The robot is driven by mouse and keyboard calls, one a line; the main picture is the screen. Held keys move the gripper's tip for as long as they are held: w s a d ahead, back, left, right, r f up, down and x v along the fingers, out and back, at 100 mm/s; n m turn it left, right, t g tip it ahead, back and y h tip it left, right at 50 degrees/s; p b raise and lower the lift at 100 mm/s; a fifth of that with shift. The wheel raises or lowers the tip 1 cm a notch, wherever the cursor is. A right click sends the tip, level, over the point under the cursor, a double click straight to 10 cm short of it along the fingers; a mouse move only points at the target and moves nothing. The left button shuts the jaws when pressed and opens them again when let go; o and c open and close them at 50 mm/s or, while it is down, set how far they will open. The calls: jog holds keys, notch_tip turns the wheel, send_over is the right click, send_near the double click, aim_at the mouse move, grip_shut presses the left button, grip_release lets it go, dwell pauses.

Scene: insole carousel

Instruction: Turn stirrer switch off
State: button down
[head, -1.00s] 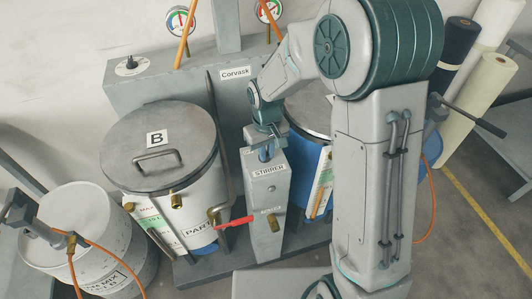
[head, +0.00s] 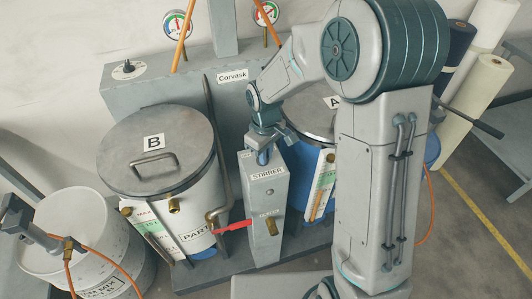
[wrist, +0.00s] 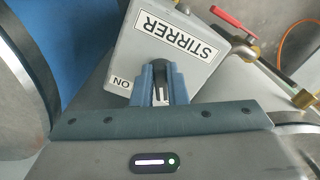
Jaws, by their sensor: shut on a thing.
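The stirrer box (head: 264,205) is a grey upright post labelled STIRRER on its sloped top. In the wrist view the box top (wrist: 150,40) shows upside down, with an ON label at its lower left corner. The black switch knob (wrist: 160,76) sits between the blue fingers of my gripper (wrist: 161,82), which is shut on it. A white mark shows on the knob, pointing roughly toward the gripper body rather than straight at ON. Any OFF label is hidden. In the head view my gripper (head: 264,157) is at the top of the box and hides the knob.
Lidded tank B (head: 155,185) stands left of the box, and a blue tank A (head: 308,170) stands close on its right, partly behind my arm. A red-handled valve (head: 233,226) and a bent pipe lie between the box and tank B. A grey cabinet labelled Corvask (head: 180,92) stands behind.

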jog(key=c, duration=1.4)
grip_release()
jog(key=shift+c, duration=0.2)
notch_tip(320, 180, up, 14)
jog(key=shift+b, duration=0.4)
jog(key=s+d+m+t, duration=0.1)
jog(key=s+d+m, duration=0.3)
jog(key=s, duration=0.5)
jog(key=s+d+m+t, duration=0.2)
jog(key=s+d+m, duration=0.3)
jog(key=s+d, duration=0.4)
jog(key=shift+s, duration=0.15)
